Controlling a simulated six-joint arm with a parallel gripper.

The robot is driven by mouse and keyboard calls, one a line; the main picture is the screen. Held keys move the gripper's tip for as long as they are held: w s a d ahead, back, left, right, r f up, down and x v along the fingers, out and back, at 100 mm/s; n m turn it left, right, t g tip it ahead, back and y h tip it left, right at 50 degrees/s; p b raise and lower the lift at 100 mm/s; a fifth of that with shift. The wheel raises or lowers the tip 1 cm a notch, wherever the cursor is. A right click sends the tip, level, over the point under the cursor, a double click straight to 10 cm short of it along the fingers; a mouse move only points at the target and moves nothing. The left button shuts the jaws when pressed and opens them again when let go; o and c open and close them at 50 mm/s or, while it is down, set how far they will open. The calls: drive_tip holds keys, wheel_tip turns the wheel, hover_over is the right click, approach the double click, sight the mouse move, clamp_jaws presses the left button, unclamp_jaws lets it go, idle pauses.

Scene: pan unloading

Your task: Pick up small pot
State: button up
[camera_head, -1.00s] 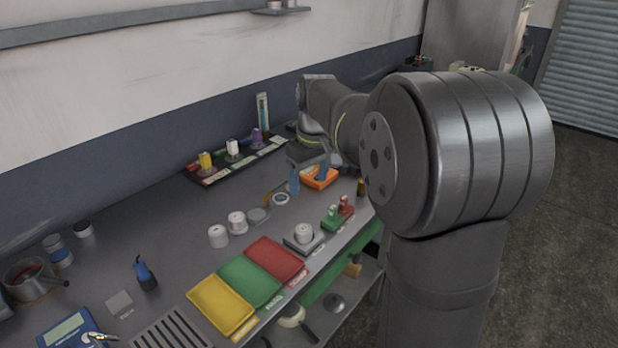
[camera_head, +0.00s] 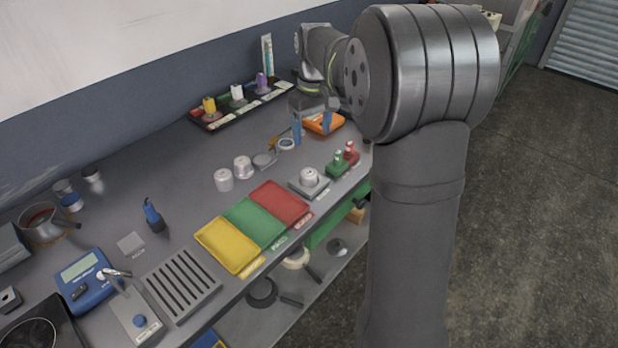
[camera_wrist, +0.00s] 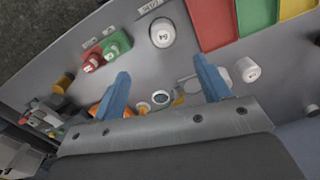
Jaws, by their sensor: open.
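A small metal pot (camera_head: 36,236) with a reddish-brown inside and a dark handle pointing right stands at the left end of the bench in the head view. It is not in the wrist view. My gripper (camera_head: 312,124) is far from it, over the other end of the bench near an orange tray. Its two blue fingers are apart, with nothing held between them. In the wrist view the open gripper (camera_wrist: 161,68) shows with the bench surface beyond it.
Yellow (camera_head: 229,245), green (camera_head: 254,221) and red (camera_head: 280,203) trays line the front edge. White-topped cylinders (camera_head: 223,180) stand behind them. A slotted grey plate (camera_head: 181,284) and blue scale (camera_head: 83,277) lie nearer the pot. Pans, including a dark one (camera_head: 262,291), lie on the lower shelf.

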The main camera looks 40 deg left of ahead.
hover_over(309, 172)
drive_tip(key=f, duration=0.8)
drive_tip(key=shift+w+d+f, duration=0.1)
drive_tip(key=shift+w, duration=0.2)
drive_tip(key=f, duration=0.5)
drive_tip(key=shift+s+a+f, duration=0.1)
drive_tip(key=shift+s+a, duration=0.1)
drive_tip(key=shift+s, duration=0.1)
drive_tip(key=c, duration=1.2)
